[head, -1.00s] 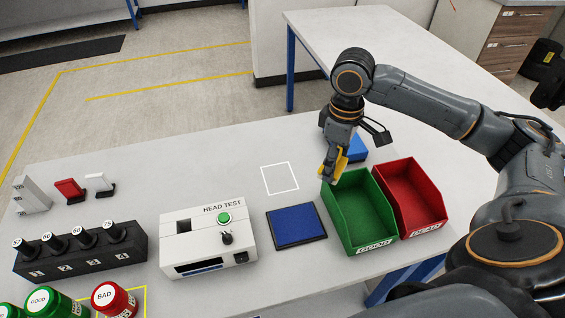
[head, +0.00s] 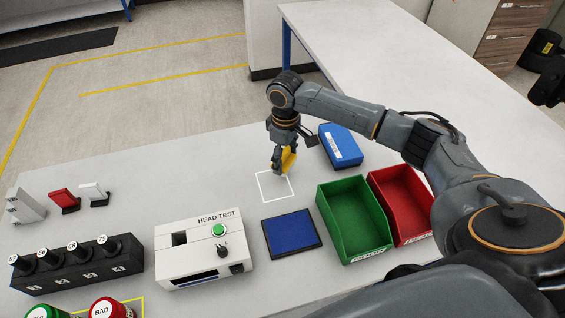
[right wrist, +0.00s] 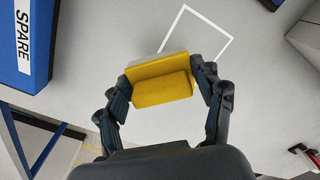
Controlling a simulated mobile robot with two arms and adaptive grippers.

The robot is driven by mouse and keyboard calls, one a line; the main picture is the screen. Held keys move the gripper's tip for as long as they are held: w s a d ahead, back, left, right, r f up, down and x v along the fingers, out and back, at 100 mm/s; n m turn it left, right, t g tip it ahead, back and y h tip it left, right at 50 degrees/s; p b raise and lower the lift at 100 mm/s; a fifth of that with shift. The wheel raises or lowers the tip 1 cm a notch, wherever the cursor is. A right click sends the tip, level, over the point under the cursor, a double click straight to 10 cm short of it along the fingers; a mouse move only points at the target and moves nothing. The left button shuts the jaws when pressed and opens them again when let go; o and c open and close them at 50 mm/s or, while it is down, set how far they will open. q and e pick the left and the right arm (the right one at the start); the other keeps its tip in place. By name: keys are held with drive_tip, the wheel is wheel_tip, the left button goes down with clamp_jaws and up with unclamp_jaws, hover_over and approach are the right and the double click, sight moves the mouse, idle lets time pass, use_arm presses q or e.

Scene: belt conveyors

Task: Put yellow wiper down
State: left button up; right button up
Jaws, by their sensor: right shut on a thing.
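The yellow wiper (head: 289,160) is between the fingers of my right gripper (head: 279,168), which is shut on it. In the right wrist view the yellow wiper (right wrist: 162,84) spans between the two fingertips of the right gripper (right wrist: 163,82), with a pale strip along its far edge. The gripper is over the upper part of a white square outline (head: 275,198) on the table. The outline also shows in the right wrist view (right wrist: 213,22). I cannot tell whether the wiper touches the table. My left gripper is not in view.
A blue box (head: 341,146) marked SPARE stands right of the gripper. A blue pad (head: 291,234), green bin (head: 328,222), red bin (head: 384,207) and HEAD TEST box (head: 200,262) are nearer. A black holder (head: 88,271) is at left.

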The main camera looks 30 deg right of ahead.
drive_tip(key=shift+w+a+f, duration=0.2)
drive_tip(key=shift+w+f, duration=0.1)
drive_tip(key=shift+f, duration=0.05)
wheel_tip(320, 180, down, 4)
drive_tip(key=shift+w+r, duration=0.15)
drive_tip(key=shift+r, duration=0.1)
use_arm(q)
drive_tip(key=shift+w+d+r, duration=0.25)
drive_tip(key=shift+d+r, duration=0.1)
use_arm(e)
drive_tip(key=o, duration=1)
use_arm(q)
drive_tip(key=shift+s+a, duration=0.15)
use_arm(e)
drive_tip(key=shift+r, duration=0.15)
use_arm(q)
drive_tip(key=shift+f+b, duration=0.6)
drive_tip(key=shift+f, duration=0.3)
use_arm(e)
wheel_tip(320, 180, up, 12)
drive_tip(key=shift+f, duration=0.1)
